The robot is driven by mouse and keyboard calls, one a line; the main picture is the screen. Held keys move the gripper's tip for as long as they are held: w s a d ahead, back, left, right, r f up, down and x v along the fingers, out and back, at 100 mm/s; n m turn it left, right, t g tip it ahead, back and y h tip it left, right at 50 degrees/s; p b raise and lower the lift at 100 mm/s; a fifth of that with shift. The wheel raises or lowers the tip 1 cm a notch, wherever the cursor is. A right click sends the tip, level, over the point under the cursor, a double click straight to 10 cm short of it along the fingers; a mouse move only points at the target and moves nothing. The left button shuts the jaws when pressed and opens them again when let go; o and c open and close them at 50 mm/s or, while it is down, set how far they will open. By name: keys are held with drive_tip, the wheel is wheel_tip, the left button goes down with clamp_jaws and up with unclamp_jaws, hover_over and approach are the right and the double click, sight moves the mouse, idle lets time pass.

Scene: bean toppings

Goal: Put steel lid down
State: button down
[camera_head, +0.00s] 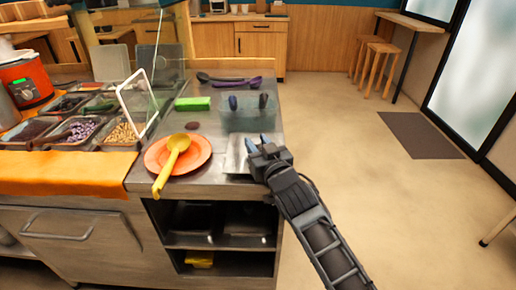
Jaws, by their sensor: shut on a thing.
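A flat steel lid (236,154) is at the right front part of the steel counter, just right of an orange plate. My gripper (256,147) is at the lid's right side, shut on it. The lid looks low and close to the counter top; I cannot tell whether it touches it. My arm reaches in from the lower right and hides part of the counter's right edge.
A clear bin (248,119), a green block (193,103) and dark and purple utensils (236,83) lie behind. Topping pans (78,129) are on the left. The counter ends just right of my gripper.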

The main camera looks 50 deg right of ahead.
drive_tip(key=shift+f, duration=0.75)
drive_tip(key=shift+f, duration=0.2)
drive_tip(key=c, duration=0.8)
unclamp_jaws()
drive_tip(key=shift+o, duration=0.2)
drive_tip(key=shift+r, duration=0.1)
